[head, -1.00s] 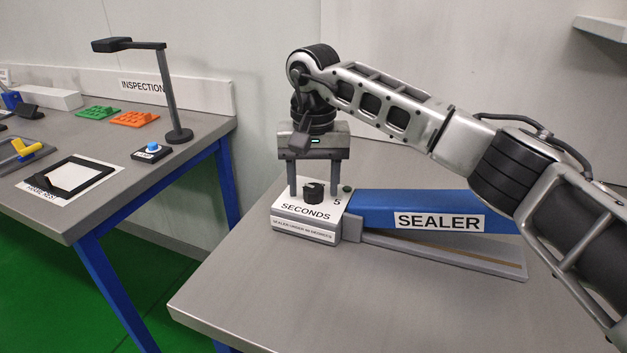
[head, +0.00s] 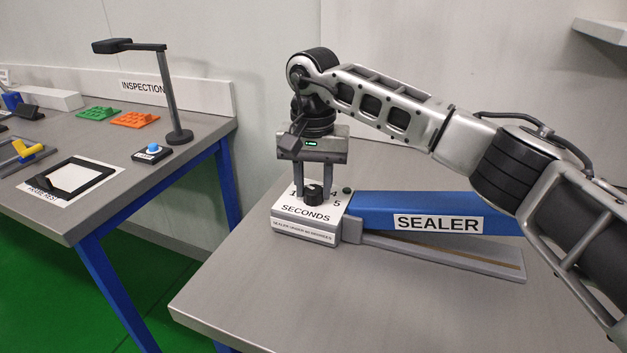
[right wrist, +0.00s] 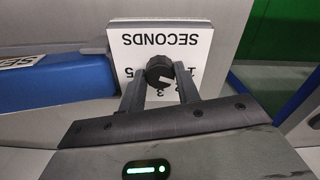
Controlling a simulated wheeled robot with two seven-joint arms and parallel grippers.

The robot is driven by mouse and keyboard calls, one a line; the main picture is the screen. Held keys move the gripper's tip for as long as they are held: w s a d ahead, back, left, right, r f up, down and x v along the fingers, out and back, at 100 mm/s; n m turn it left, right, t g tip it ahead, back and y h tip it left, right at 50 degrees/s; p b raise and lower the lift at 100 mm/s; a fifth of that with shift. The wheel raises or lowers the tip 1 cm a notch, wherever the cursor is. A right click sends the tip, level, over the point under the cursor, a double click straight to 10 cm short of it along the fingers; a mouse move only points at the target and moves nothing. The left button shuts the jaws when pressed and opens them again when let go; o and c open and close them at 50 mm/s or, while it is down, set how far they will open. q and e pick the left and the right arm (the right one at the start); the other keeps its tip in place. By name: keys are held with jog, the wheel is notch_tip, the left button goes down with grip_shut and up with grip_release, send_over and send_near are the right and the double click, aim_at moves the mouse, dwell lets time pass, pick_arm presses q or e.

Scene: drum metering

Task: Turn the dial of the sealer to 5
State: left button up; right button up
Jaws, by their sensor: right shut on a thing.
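The sealer (head: 452,200) lies on the grey table with its blue arm pointing right. Its white panel (head: 287,205) at the left end is marked SECONDS, with numbers partly covered by my fingers. The black dial (head: 313,194) stands on this panel. My right gripper (head: 314,188) comes down from above and is shut on the dial, one finger on each side. The right wrist view shows the dial (right wrist: 158,68) between the fingertips, with the numbers upside down. I cannot tell which number the dial points to. My left gripper is out of view.
The front of the sealer's table (head: 330,290) is clear. To the left, across a gap, the inspection table (head: 120,195) holds a lamp-like stand (head: 175,100), a blue button box (head: 152,152) and orange and green parts.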

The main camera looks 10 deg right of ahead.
jog(key=m, duration=0.4)
jog(key=shift+r+p, duration=0.1)
jog(key=shift+p, duration=0.3)
jog(key=m, duration=0.4)
jog(key=m+p, duration=0.1)
jog(key=m, duration=0.6)
jog(key=shift+d, duration=0.1)
jog(key=m, duration=0.7)
jog(key=shift+m, duration=0.3)
jog(key=m, duration=0.3)
jog(key=shift+m, duration=2.2)
jog(key=o, duration=1)
